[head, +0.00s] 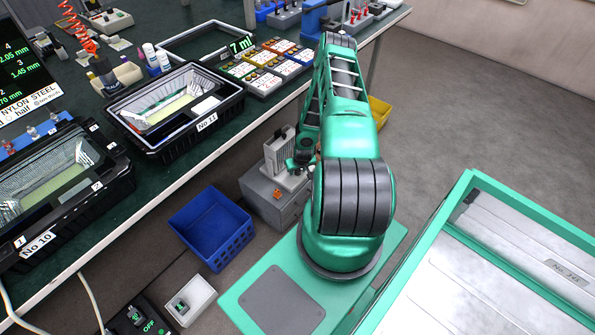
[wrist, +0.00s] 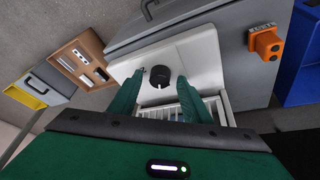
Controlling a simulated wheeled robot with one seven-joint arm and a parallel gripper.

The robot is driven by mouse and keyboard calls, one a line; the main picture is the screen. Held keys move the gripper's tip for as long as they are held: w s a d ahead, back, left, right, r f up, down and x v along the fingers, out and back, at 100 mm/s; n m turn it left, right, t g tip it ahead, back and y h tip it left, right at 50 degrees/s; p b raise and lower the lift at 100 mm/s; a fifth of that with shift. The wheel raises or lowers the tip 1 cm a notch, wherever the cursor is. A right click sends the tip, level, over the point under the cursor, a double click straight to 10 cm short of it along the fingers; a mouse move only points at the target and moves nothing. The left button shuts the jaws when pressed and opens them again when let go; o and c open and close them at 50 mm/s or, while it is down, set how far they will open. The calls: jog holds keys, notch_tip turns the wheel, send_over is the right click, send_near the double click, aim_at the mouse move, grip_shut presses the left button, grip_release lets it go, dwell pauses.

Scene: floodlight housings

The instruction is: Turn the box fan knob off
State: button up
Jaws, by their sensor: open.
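The box fan (head: 282,157) is a pale box with a grille, standing on a grey cabinet (head: 262,195). The wrist view shows its white top panel (wrist: 205,52) with a round black knob (wrist: 159,76) near the middle. The knob's setting is too small to read. My gripper (wrist: 160,82) is open, its two green fingers on either side of the knob, with visible gaps. Whether the fingertips are level with the knob I cannot tell. In the head view my arm hides the knob and most of the gripper.
A blue crate (head: 212,228) stands on the floor to the left. A green-framed cart (head: 450,240) is at right.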

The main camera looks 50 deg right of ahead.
jog(key=c, duration=1)
jog(key=shift+c, duration=0.2)
jog(key=n+y, duration=0.1)
jog(key=n, duration=0.3)
jog(key=shift+d+n+t+y, duration=0.2)
jog(key=shift+n+t+y, duration=0.1)
jog(key=shift+y, duration=0.1)
jog(key=o, duration=1)
jog(key=shift+o, duration=0.2)
